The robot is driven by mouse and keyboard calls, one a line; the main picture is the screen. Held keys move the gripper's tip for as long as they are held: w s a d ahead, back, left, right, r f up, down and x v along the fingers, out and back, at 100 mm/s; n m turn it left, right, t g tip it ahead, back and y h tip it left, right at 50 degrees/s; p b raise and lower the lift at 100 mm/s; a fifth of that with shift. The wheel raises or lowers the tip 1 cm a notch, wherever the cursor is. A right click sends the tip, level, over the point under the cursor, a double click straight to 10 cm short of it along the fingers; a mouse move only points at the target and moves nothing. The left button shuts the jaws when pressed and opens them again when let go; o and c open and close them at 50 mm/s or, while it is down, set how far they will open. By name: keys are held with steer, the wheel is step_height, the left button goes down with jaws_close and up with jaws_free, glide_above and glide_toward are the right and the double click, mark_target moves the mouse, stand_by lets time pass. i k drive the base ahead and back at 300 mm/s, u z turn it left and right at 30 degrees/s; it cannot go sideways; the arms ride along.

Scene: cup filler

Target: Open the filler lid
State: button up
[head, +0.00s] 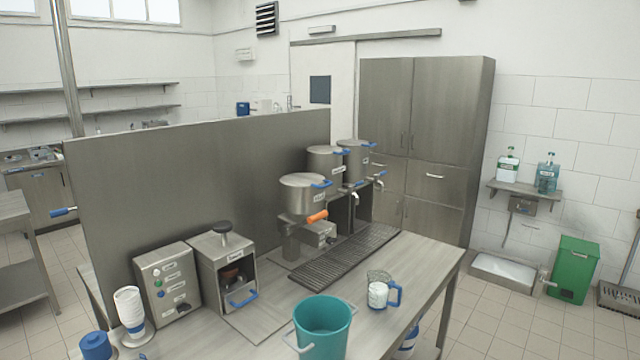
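No part is clearly marked as the filler lid. Three round steel vessels stand in a row at the back of the counter: a front one (303,199), a middle one (326,163) and a far one (355,155). Their tops look closed, and blue handles stick out at their right. An orange handle (317,217) is below the front vessel. A steel box unit (212,258) with a black knob on top and a blue handle (244,300) low on its front stands nearer. Its front is open, with a dark reddish part inside. My gripper is not in view.
A tall steel partition (200,180) rises behind. The drip grate (345,262) is clear.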

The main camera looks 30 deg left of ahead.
mark_target(301, 179)
steer(key=u, duration=0.55)
steer(key=i, duration=1.1)
steer(key=u, duration=0.5)
